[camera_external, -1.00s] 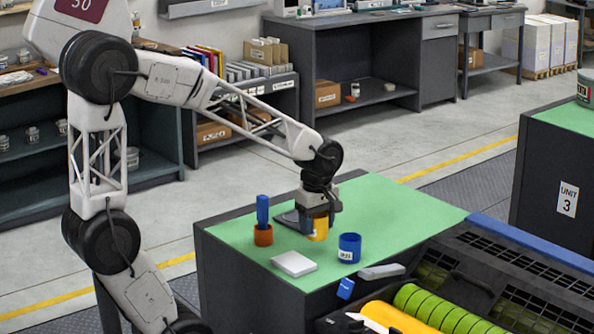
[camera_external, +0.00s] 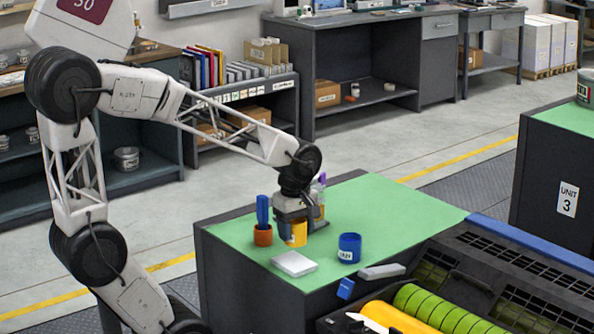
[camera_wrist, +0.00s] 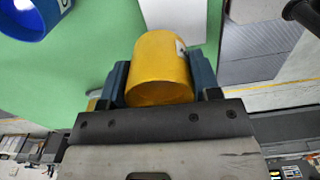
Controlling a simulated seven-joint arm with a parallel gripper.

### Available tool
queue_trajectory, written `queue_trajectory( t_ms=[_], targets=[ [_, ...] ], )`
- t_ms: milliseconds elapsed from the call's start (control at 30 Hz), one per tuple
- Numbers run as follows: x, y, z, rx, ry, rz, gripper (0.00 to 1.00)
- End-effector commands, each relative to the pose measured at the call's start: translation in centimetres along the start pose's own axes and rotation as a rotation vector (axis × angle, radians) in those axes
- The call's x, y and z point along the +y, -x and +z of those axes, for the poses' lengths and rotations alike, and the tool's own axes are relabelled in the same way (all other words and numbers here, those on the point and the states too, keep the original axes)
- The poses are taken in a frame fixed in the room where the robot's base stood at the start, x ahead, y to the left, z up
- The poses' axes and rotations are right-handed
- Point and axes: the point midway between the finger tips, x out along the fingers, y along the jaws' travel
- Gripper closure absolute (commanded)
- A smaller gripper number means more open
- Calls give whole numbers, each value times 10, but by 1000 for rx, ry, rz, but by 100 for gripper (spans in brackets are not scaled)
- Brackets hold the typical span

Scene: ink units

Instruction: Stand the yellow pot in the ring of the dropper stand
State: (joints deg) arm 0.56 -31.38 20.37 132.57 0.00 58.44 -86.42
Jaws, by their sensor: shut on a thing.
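The yellow pot (camera_external: 297,237) is between the fingers of my gripper (camera_external: 292,226), which is shut on it. In the wrist view the yellow pot (camera_wrist: 160,68) fills the gap between the two blue-grey fingers, with part of a white label at its right. In the external view it is low over the green bench top; I cannot tell whether it touches. A slim bottle with a purple top (camera_external: 321,183) rises just behind and right of my gripper. The dropper stand's ring cannot be made out; my gripper hides most of that spot.
An orange cup (camera_external: 263,237) with a blue upright piece stands just left of the yellow pot. A blue pot (camera_external: 349,248) stands to the right, a pale flat box (camera_external: 294,264) in front. A grey block (camera_external: 382,271) lies near the front edge. The bench's right part is clear.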

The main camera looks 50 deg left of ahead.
Motion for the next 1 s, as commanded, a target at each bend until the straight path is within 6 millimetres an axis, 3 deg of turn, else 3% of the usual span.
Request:
queue_trajectory(
  t_ms=[633,1000],
  targets=[
    [6,2,0,0,-10,0,86],
    [47,16,0,0,-95,-3,86]
  ],
)
